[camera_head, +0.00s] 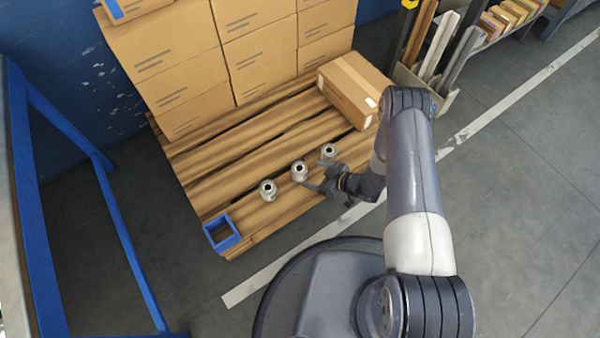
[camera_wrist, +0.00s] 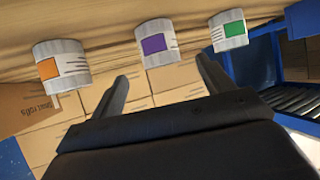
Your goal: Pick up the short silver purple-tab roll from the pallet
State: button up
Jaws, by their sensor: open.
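The silver roll with a purple tab (camera_wrist: 158,48) is the middle of three short rolls in the wrist view. It stands on the wooden pallet (camera_head: 190,160), and I take it as the middle roll (camera_head: 299,172) in the head view. My gripper (camera_wrist: 163,68) is open and empty. In the wrist view its two fingers point toward the purple-tab roll, one to each side of it. In the head view my gripper (camera_head: 316,186) is close beside the middle roll, low over the pallet's near edge. Whether a finger touches the roll cannot be told.
An orange-tab roll (camera_wrist: 62,65) and a green-tab roll (camera_wrist: 228,30) flank it. A blue square holder (camera_head: 222,233) sits at the pallet's near corner. Stacked cartons (camera_head: 160,60) fill the back, and a single carton (camera_head: 352,90) lies to the right. A blue frame (camera_head: 75,130) stands left.

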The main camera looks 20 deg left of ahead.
aim_at(306, 171)
jog(key=b+x, duration=0.2)
jog(key=x, duration=0.4)
jog(key=shift+r, duration=0.1)
jog(key=c, duration=1.2)
